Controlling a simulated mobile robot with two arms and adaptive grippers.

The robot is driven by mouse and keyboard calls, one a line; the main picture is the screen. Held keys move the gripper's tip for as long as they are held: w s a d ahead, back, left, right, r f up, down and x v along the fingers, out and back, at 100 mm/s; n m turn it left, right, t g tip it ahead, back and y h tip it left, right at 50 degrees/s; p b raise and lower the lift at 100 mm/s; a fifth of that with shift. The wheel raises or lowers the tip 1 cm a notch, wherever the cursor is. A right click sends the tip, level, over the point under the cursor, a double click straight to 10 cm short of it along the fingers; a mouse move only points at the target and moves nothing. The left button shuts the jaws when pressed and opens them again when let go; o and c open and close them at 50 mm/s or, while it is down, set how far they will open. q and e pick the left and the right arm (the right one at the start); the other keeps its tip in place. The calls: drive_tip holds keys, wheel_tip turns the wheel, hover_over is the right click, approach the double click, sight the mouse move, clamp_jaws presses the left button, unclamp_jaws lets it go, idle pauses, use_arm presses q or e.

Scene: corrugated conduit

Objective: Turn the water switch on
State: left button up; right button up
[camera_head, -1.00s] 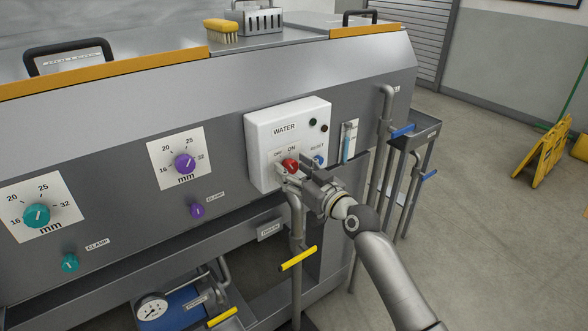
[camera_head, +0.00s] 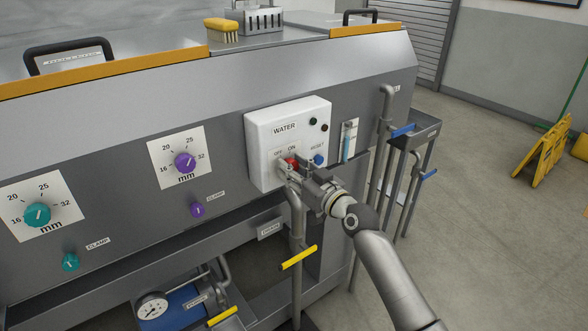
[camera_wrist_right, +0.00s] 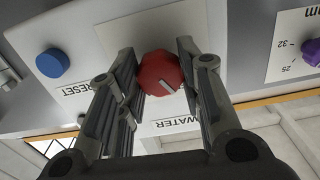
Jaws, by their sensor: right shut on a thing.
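The white WATER box (camera_head: 268,127) is on the front of the grey machine. Its red knob (camera_head: 291,162), between the OFF and ON labels, is partly covered by my right gripper (camera_head: 296,168). In the right wrist view the red knob (camera_wrist_right: 161,77) shows a white pointer line and sits between the two fingers of my right gripper (camera_wrist_right: 160,85), which is shut on it. That view is upside down relative to the labels. A blue RESET button (camera_head: 319,160) is beside the knob; it also shows in the right wrist view (camera_wrist_right: 52,63). My left gripper is not in view.
A purple dial (camera_head: 185,164) and a teal dial (camera_head: 37,215) are further left on the panel. Pipes with blue handles (camera_head: 403,131) stand to the right. A yellow-handled valve (camera_head: 298,258) is below the box. The floor at the right is clear near the machine.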

drive_tip(key=m+p, duration=0.2)
drive_tip(key=m, duration=0.9)
drive_tip(key=shift+m, duration=0.3)
idle(0.5)
drive_tip(key=o, duration=1)
drive_tip(key=shift+o, duration=0.2)
drive_tip(key=shift+s, duration=0.1)
drive_tip(key=v, duration=1.2)
drive_tip(key=shift+f, duration=0.15)
